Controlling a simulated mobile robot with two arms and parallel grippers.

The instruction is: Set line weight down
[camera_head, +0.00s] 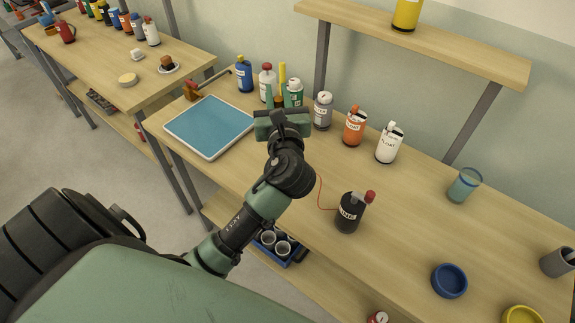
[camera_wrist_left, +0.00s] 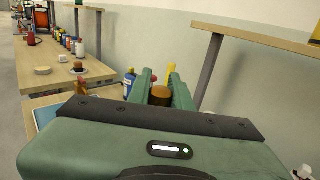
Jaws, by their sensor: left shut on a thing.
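My left gripper (camera_head: 280,102) is over the back of the workbench, to the right of the blue-topped tray. It is shut on a small brown cylinder, the line weight (camera_wrist_left: 160,92), which sits between its two green fingers in the left wrist view. In the head view the weight (camera_head: 280,102) is mostly hidden by the hand. I cannot tell whether the weight touches the bench. My right gripper is not in view.
A blue-topped tray (camera_head: 168,129) lies left of the gripper. A glass (camera_head: 464,186) and blue bowl (camera_head: 449,281) stand right. The bench (camera_head: 400,235) is clear between.

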